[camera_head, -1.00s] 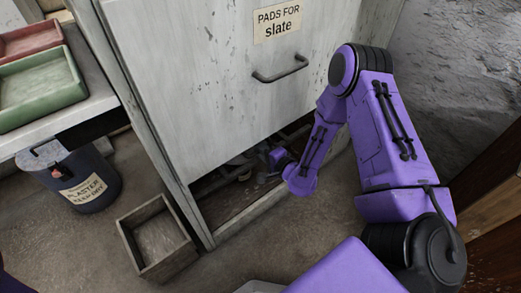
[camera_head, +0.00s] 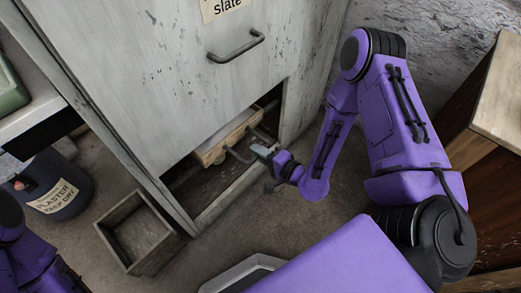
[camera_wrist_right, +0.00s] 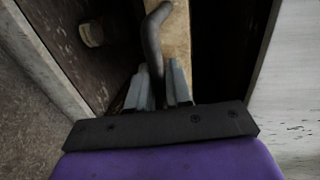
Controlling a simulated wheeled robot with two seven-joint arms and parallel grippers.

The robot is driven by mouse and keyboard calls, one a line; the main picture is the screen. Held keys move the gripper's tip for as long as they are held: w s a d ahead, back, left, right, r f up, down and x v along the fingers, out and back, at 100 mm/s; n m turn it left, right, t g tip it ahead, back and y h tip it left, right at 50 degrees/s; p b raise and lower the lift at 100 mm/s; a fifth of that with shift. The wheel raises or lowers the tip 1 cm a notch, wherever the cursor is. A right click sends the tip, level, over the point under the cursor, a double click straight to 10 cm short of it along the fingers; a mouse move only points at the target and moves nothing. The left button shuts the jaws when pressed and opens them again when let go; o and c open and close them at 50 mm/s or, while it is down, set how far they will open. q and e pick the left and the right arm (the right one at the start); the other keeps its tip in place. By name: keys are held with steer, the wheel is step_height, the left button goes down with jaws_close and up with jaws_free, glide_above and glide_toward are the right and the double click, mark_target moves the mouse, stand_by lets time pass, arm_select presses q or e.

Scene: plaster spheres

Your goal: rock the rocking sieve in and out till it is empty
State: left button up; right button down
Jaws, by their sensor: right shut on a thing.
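The rocking sieve (camera_head: 212,157), a pale wooden frame with dark bent handles, sits in the low opening of the cabinet, its front end near the mouth. A pale surface shows inside it, but I cannot tell how much it holds. My right gripper (camera_head: 262,150) is at the opening, shut on the sieve's dark handle (camera_head: 238,157). In the right wrist view the gripper (camera_wrist_right: 158,88) has its fingers on either side of the handle (camera_wrist_right: 154,38), with the wooden frame (camera_wrist_right: 179,40) behind it. My left arm shows at the lower left; its gripper is out of view.
The cabinet (camera_head: 160,90) has a drawer handle above the opening. An open wooden box (camera_head: 141,235) stands on the floor to the left, near a dark plaster bucket (camera_head: 55,190). A wooden piece of furniture (camera_head: 490,140) stands at the right. Floor before the opening is clear.

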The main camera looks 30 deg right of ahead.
steer(key=c, duration=1.4)
jaws_free()
steer(key=shift+s+d+f, duration=0.1)
steer(key=shift+s, duration=0.1)
steer(key=shift+o, duration=0.9)
steer(key=shift+s, duration=0.1)
steer(key=p+v, duration=0.2)
steer(key=v, duration=0.8)
steer(key=shift+s, duration=0.25)
steer(key=shift+d, duration=0.15)
